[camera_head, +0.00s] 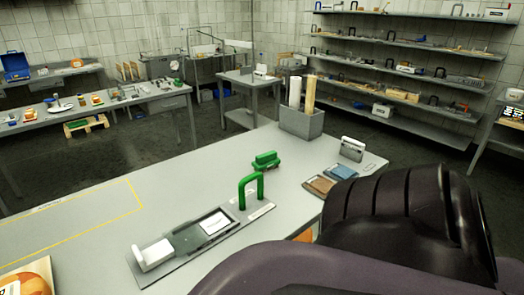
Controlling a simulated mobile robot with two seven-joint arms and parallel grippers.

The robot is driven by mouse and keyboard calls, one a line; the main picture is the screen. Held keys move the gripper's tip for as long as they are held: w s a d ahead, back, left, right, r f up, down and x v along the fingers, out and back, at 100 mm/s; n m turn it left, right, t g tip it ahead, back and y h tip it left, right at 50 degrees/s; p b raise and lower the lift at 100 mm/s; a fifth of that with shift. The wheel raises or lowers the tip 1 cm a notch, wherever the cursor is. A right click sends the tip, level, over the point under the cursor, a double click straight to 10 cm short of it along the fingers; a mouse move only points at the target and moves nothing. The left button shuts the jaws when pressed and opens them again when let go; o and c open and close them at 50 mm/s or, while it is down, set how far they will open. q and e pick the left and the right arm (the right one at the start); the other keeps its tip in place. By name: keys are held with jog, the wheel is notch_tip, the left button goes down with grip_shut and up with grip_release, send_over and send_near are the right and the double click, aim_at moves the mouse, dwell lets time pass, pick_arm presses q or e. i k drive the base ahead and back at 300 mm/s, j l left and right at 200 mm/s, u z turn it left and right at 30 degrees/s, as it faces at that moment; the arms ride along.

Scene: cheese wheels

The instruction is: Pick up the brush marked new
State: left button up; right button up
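A small green block-like object (265,160), possibly a brush, lies on the grey table (105,192) behind a green arched handle (250,190). A white-topped object (352,149), perhaps another brush or a small stand, is near the table's right end. I cannot read the word "new" on either one, so I cannot tell which is the marked brush. A dark arm link of mine fills the lower right and hides part of the table. Neither gripper shows in the head view.
A grey plate with a white grip (153,254) lies on the near table. A grey bin (301,122) holds upright rolls. Brown (320,185) and blue (341,172) cloth-like pieces lie near my arm. The yellow-outlined area (70,228) looks mostly clear. Loaded shelves (395,45) line the back wall.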

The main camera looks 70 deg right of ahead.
aim_at(264, 162)
jog(key=z, duration=2.1)
